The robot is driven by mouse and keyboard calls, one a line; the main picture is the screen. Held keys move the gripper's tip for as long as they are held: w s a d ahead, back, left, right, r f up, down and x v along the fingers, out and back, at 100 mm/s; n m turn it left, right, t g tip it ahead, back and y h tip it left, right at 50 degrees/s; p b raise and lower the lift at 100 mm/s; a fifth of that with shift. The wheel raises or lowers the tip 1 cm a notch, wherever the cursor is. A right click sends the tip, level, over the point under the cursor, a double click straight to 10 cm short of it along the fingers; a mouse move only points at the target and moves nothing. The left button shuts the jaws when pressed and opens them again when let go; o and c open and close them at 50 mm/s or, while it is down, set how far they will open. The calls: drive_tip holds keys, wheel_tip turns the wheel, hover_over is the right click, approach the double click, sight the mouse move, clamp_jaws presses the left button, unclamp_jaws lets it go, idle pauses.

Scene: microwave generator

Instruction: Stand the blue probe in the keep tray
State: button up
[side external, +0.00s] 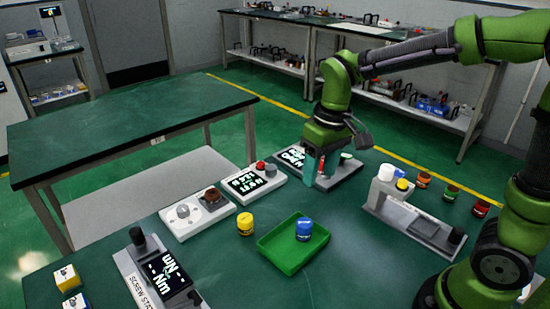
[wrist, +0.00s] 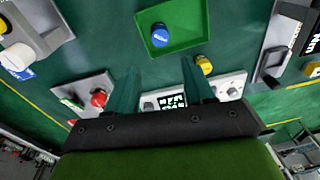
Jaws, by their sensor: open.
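The blue probe (side external: 304,229) is a short blue cylinder with a pale band. It stands upright inside the green tray (side external: 277,262), towards the tray's right side, and nothing holds it. In the wrist view the blue probe (wrist: 160,35) also shows inside the green tray (wrist: 190,36), beyond my fingertips. My gripper (side external: 318,172) is open, apart from the probe and behind the tray, over the screen unit at the back of the table. In the wrist view my gripper (wrist: 160,72) has its two teal fingers spread with nothing held between them.
A yellow cylinder (side external: 245,224) stands left of the tray. Behind are a dial box (side external: 183,214) and screen units with red buttons (side external: 260,167). A grey-white stand (side external: 386,190) is at right, with several coloured jars behind it. A screw station (side external: 160,270) is at front left.

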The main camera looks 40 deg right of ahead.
drive_tip(key=s+r+m+t, duration=0.1)
drive_tip(key=s+r+t, duration=0.1)
drive_tip(key=s, duration=0.3)
drive_tip(key=s+d+r+m+t+y, duration=0.1)
drive_tip(key=s+r+m+t, duration=0.1)
drive_tip(key=s+r+t, duration=0.1)
drive_tip(key=shift+s+d+r+t, duration=0.25)
drive_tip(key=shift+s+t, duration=0.35)
drive_tip(key=shift+s, duration=0.65)
drive_tip(key=shift+c, duration=0.2)
